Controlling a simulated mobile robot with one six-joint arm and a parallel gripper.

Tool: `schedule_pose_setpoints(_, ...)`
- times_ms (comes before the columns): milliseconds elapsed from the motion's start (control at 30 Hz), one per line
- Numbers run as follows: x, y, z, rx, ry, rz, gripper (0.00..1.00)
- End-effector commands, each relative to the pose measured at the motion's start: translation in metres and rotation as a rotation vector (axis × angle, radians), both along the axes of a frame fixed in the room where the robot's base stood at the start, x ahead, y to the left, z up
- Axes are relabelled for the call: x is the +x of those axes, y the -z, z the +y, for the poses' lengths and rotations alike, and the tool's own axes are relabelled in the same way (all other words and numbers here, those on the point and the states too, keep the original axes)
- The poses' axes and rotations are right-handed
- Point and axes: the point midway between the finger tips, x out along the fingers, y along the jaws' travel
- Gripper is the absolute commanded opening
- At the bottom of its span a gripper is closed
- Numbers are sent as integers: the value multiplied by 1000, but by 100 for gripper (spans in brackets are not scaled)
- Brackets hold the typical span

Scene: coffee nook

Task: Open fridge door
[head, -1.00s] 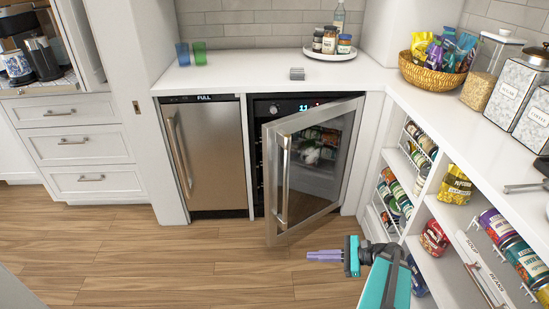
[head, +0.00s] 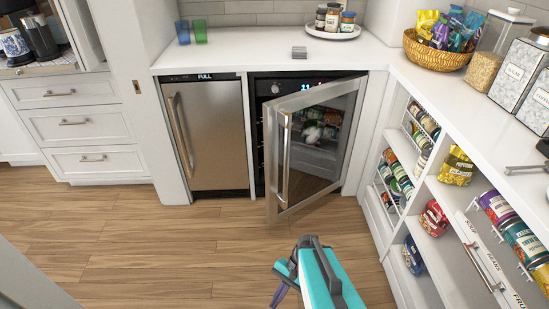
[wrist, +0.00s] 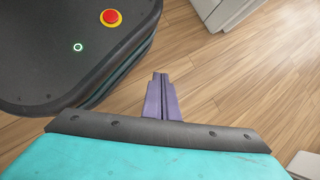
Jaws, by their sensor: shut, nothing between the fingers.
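The fridge door (head: 318,146) is a steel-framed glass door with a vertical bar handle (head: 286,158). It stands partly open, swung out toward me and hinged on its right side. The fridge interior (head: 262,125) shows only as a narrow strip to the left of the door and dimly through the glass. My gripper (head: 279,296) is low in front of the door, apart from it and pointing down toward the floor. In the wrist view its purple fingers (wrist: 161,82) are together and empty over the wood floor.
A steel appliance marked FULL (head: 206,138) stands shut left of the fridge. The counter (head: 245,57) runs above both. Open pantry shelves (head: 455,215) with cans and bags line the right side. The wood floor (head: 150,245) is clear at front left.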

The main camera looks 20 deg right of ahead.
Motion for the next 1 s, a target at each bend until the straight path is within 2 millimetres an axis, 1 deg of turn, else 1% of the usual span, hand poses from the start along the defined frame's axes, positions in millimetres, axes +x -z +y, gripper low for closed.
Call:
schedule_pose_setpoints(33, -8, 7, 6, -22, -71, -4, 0)
schedule_pose_setpoints(233, -31, 32, 18, -109, -343, -36, 0)
schedule_pose_setpoints(400, -48, 49, 22, -171, -587, -65, 0)
schedule_pose_setpoints(600, -61, 64, 22, -225, -851, -97, 0)
schedule_pose_setpoints(800, -66, 71, 22, -250, -999, -115, 0)
schedule_pose_setpoints(1000, -66, 72, 21, -255, -1027, -120, 0)
